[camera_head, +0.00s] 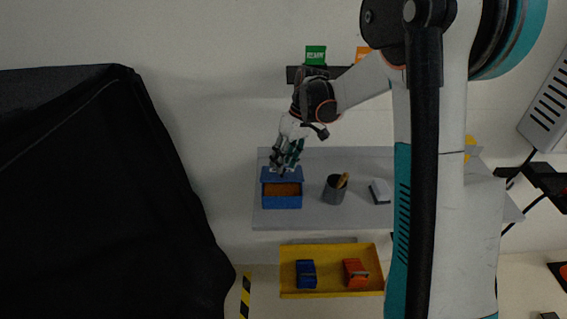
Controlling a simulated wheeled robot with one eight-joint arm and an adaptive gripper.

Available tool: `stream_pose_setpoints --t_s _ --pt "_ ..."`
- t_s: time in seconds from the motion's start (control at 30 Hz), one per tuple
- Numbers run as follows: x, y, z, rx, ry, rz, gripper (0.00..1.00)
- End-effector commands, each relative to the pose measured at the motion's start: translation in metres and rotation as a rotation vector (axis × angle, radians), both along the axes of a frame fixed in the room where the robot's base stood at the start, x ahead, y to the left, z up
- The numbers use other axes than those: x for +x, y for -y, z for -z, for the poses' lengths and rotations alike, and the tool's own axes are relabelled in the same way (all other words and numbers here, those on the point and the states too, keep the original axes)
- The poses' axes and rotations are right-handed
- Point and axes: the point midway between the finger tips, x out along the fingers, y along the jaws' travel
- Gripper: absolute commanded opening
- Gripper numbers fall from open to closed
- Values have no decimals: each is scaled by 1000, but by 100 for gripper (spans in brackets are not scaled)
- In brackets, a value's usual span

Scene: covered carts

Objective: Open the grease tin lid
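The grease tin (282,203) is a small blue box on the left of the grey shelf. Its blue lid (268,175) stands raised along the back edge, and brown-orange contents show in front of it. My gripper (287,168) points down at the lid from above and hides part of its upper edge. Whether the fingers touch the lid, or are open or shut, is too small to tell.
On the grey shelf (385,215), a dark cup (333,192) and a grey-white block (380,191) stand to the right of the tin. A yellow tray (330,286) with blue and orange items is below. A black-covered cart (90,200) fills the left.

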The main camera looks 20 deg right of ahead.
Motion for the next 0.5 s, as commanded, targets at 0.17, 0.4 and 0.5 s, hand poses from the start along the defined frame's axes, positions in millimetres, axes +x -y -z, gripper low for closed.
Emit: stream_pose_setpoints --t_s 0.17,0.4,0.5 --pt "0 11 -35 0 0 1 39" --pt "2 24 -78 0 0 1 39" --pt "2 28 -90 0 0 1 39"
